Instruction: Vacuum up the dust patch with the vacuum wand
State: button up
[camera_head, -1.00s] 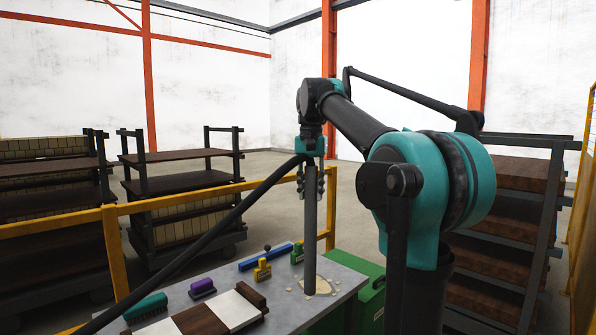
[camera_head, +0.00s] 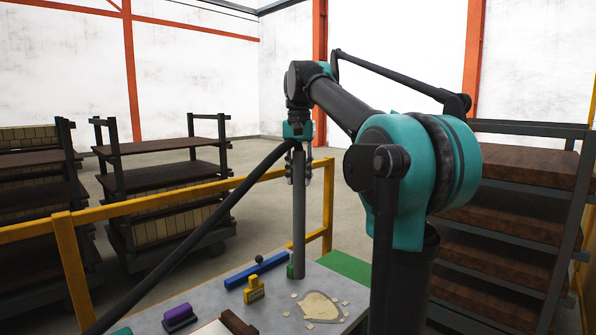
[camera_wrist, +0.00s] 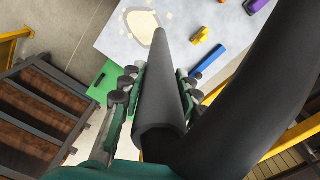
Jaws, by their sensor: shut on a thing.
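The vacuum wand (camera_head: 299,220) is a long dark grey tube, nearly upright, with a black hose leaving its top toward the lower left. My gripper (camera_head: 299,168) is shut on the wand's upper part. The dust patch (camera_head: 320,307) is a pale beige blotch with small crumbs around it, on the grey table. In the head view the wand's lower end is behind and left of the patch; I cannot tell if it touches the table. In the wrist view the wand (camera_wrist: 163,95) points toward the right edge of the patch (camera_wrist: 139,27), between my gripper's fingers (camera_wrist: 158,85).
On the grey table (camera_head: 360,298) are a yellow block (camera_head: 254,290), a blue bar (camera_head: 256,271), and a purple-handled brush (camera_head: 179,317). A small green object is partly hidden by the wand. A yellow railing (camera_head: 165,202) runs behind; brick racks stand left and right.

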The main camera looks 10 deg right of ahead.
aim_at(299, 197)
jog(key=shift+f, duration=3.4)
